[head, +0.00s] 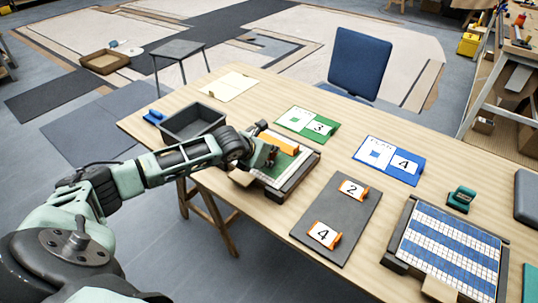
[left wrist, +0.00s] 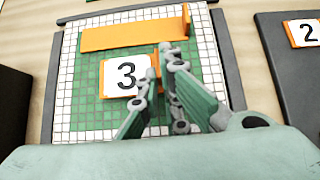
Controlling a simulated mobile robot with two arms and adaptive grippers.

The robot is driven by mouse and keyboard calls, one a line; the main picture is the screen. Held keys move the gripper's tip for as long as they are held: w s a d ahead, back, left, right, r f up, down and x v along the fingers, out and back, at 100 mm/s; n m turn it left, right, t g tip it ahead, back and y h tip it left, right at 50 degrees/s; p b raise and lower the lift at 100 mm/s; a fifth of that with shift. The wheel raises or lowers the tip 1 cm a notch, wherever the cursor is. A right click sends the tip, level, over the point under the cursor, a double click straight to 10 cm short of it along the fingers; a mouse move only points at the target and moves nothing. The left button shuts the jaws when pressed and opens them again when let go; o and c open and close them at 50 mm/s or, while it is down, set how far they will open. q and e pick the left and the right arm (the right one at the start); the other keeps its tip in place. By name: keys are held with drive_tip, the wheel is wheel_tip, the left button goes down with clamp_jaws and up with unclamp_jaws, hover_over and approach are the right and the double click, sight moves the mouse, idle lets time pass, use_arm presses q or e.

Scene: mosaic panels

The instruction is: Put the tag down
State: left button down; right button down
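The tag (left wrist: 126,75) is a white card with a black 3 and an orange grip at its right edge. It shows in the left wrist view over the green and white mosaic panel (left wrist: 88,108). My left gripper (left wrist: 170,58) has its fingertips close together at the orange grip, and they look shut on it. Whether the tag touches the panel I cannot tell. In the head view my left gripper (head: 268,156) is over the same panel (head: 293,173) and hides the tag. My right gripper is out of view.
An orange bar (left wrist: 120,36) lies across the panel's far part. A dark board (head: 338,212) with tags 2 and 4 is to the right. A blue striped panel (head: 450,246) lies further right. A grey bin (head: 193,123) and plan cards 3 (head: 306,123) and 4 (head: 389,158) are nearby.

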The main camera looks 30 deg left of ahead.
use_arm(q)
drive_tip(key=shift+s+f, duration=0.25)
drive_tip(key=shift+f, duration=0.2)
drive_tip(key=c, duration=2)
unclamp_jaws()
drive_tip(key=shift+s+d+f, duration=0.1)
drive_tip(key=shift+f, duration=0.2)
drive_tip(key=shift+r, duration=0.2)
drive_tip(key=v, duration=0.4)
drive_tip(key=w+r+v, duration=0.1)
drive_tip(key=v, duration=0.7)
drive_tip(key=shift+r+b, duration=0.3)
drive_tip(key=shift+r, duration=0.05)
